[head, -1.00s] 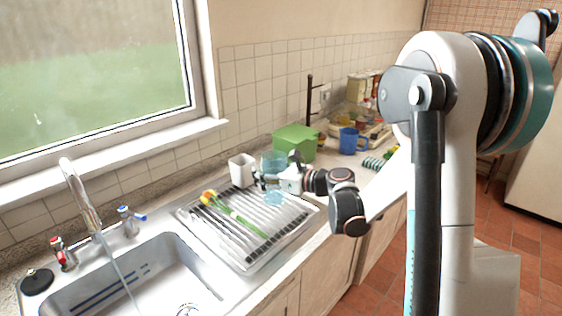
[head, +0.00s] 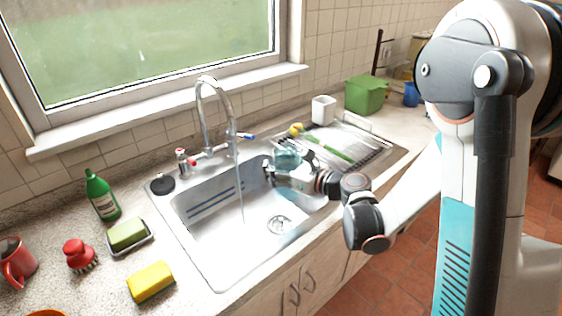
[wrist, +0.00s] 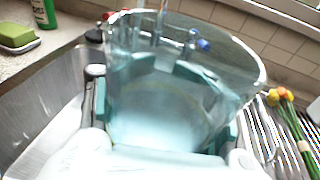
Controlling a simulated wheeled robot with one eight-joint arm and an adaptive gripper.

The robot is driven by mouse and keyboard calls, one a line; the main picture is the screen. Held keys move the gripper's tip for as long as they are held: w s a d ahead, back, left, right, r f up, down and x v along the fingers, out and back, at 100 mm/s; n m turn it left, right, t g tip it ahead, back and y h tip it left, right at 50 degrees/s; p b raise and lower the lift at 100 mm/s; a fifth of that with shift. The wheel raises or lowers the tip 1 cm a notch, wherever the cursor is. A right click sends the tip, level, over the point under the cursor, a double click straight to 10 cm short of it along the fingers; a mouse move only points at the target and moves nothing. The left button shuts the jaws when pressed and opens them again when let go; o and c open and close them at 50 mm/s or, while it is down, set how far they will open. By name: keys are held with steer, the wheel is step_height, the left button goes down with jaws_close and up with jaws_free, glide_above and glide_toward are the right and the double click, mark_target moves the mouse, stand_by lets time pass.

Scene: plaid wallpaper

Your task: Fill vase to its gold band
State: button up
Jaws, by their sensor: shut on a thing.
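The vase (head: 287,154) is clear bluish glass with a wide open mouth. My gripper (head: 284,174) is shut on it and holds it over the right side of the sink basin. In the wrist view the vase (wrist: 180,60) fills the middle, between the teal finger pads. A faint yellowish line curves low on its glass; I cannot clearly make out the gold band or any water inside. The tap (head: 210,95) is running, and its thin stream (head: 240,190) falls into the sink (head: 215,240), left of the vase and apart from it.
A white cup (head: 323,109) and green box (head: 366,94) stand behind. A green bottle (head: 102,195), soap (head: 127,235) and sponge (head: 151,282) are left of the sink.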

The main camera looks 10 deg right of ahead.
steer(key=w+a+f, duration=0.2)
steer(key=w+a, duration=0.2)
steer(key=a, duration=0.3)
stand_by(0.4)
steer(key=shift+w+a, duration=0.1)
steer(key=shift+a, duration=0.1)
stand_by(0.4)
steer(key=shift+w+a+b, duration=0.15)
steer(key=shift+w+a, duration=0.45)
steer(key=shift+a, duration=0.45)
steer(key=shift+w+a+b, duration=0.15)
steer(key=shift+w+a, duration=0.5)
steer(key=shift+a, duration=0.35)
steer(key=shift+w+a+b, duration=0.15)
steer(key=shift+w+a, duration=0.45)
steer(key=shift+a, duration=0.45)
steer(key=shift+c, duration=0.2)
stand_by(3.0)
